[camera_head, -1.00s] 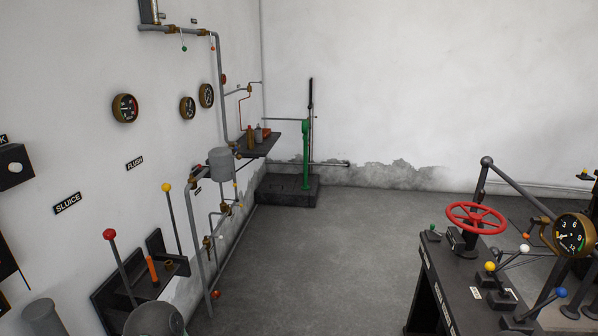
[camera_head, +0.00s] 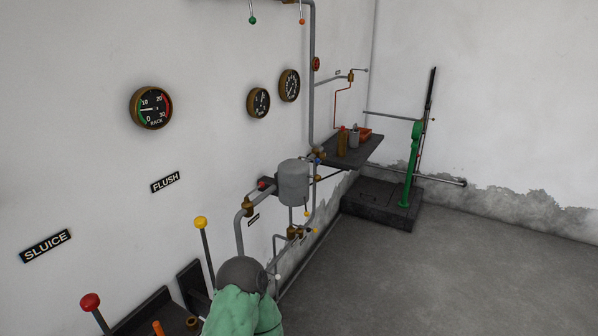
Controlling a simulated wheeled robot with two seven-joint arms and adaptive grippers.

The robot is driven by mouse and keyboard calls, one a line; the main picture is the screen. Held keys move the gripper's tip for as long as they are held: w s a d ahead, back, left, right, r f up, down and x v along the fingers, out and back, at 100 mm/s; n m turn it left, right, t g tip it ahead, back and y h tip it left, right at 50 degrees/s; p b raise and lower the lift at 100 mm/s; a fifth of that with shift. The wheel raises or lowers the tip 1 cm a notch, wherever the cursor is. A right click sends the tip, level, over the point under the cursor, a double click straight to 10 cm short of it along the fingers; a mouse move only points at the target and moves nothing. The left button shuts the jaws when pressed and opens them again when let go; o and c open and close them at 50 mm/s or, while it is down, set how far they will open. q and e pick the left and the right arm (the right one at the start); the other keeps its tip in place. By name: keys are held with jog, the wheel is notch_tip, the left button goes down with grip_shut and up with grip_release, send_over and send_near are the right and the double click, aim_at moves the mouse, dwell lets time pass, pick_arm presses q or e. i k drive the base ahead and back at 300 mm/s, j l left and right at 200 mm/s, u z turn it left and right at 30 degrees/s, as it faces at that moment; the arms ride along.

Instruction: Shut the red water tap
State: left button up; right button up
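Which of the red fittings is the red water tap, I cannot tell for sure. A small red handle (camera_head: 263,184) sits on the pipe beside the grey cylinder (camera_head: 294,182). A small red-orange round handle (camera_head: 316,64) sits higher on the tall wall pipe. An orange-tipped lever (camera_head: 302,21) hangs from the pipe at the top. All are too small to show whether they are open or shut. Neither gripper is in view. A grey and green part, which looks like my own arm, rises at the bottom centre and hides part of the lower pipes.
A red-knobbed lever (camera_head: 90,301) and a yellow-knobbed lever (camera_head: 201,222) stand near the left wall. A dark shelf (camera_head: 364,152) with bottles juts from the wall. A green pump post (camera_head: 412,165) stands on a dark plinth (camera_head: 378,207). The floor at right is clear.

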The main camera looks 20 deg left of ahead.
aim_at(260, 184)
jog(key=i+l, duration=0.1)
jog(key=i, duration=0.3)
jog(key=i+l+u, duration=0.1)
jog(key=i, duration=0.25)
jog(key=i+l+u, duration=0.1)
jog(key=l+u, duration=0.15)
jog(key=u, duration=0.2)
jog(key=l+u, duration=0.25)
jog(key=u, duration=0.2)
jog(key=l+u, duration=0.6)
jog(key=u, duration=0.25)
